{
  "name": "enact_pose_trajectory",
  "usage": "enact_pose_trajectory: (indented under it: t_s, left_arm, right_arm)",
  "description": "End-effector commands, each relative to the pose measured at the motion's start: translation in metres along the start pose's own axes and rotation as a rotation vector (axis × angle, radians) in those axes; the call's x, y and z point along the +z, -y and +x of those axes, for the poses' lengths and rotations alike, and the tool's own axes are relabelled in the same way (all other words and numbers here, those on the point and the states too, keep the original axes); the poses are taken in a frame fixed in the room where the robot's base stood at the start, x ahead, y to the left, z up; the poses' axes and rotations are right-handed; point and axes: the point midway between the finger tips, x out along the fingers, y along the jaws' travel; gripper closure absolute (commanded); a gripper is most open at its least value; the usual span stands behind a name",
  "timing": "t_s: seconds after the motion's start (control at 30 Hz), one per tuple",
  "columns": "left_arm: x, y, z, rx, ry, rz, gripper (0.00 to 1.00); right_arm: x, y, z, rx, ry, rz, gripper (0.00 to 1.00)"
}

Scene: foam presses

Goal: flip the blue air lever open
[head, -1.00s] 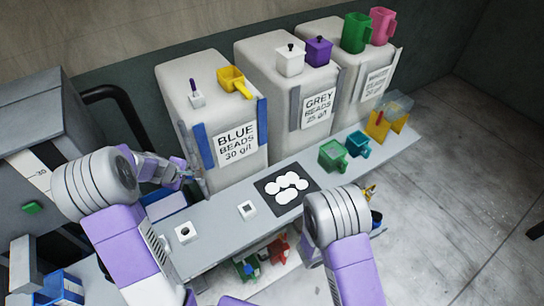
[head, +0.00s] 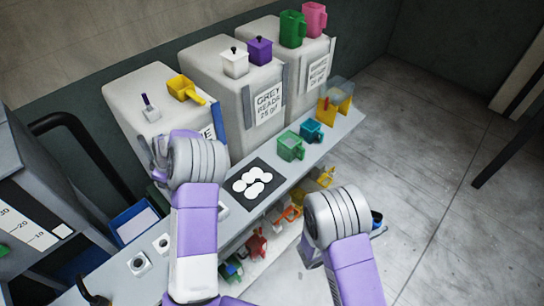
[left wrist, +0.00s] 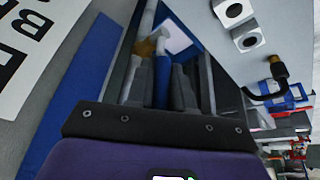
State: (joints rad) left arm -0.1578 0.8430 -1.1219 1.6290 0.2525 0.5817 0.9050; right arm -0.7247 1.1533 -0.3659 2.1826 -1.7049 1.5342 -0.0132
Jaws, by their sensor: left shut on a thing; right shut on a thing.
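In the left wrist view my left gripper (left wrist: 162,92) has its dark fingers closed on the blue air lever (left wrist: 162,74). A brass fitting (left wrist: 147,46) shows just beyond the lever. In the head view my left wrist hides most of that gripper and the lever, in front of the blue beads bin (head: 125,105). My right gripper (head: 377,221) is mostly behind my right wrist at the table's near right. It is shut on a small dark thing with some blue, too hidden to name.
A grey bench (head: 345,125) carries a black mat (head: 238,187) with white discs, green and teal cups, and a yellow stand (head: 335,104). Scoops and boxes stand on the bins. Coloured items lie on a shelf below. White square blocks (head: 139,264) sit at the bench's near left.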

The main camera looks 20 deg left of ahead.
Motion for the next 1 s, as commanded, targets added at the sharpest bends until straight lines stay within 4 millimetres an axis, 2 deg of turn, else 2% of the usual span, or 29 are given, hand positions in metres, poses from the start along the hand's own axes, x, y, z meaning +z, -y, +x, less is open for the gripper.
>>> enact_pose_trajectory:
  t_s: [0.6,0.63,0.77,1.0]
  left_arm:
    - [-0.0053,0.0046,0.0024,-0.037,-0.023,0.002,1.0]
    - [-0.0053,0.0047,0.0024,-0.037,-0.023,0.002,0.76]
    - [-0.0051,0.0048,0.0025,-0.037,-0.023,0.001,0.57]
    - [-0.005,0.0051,0.0024,-0.038,-0.022,0.0,0.57]
  right_arm:
    - [0.0009,-0.0001,0.0,0.0,0.001,0.0,0.97]
    - [0.0009,0.0,0.0,0.0,0.001,0.0,0.97]
    - [0.0009,0.0,0.0,0.0,0.001,0.0,0.97]
    - [0.0009,0.0,0.0,0.0,0.001,0.0,0.97]
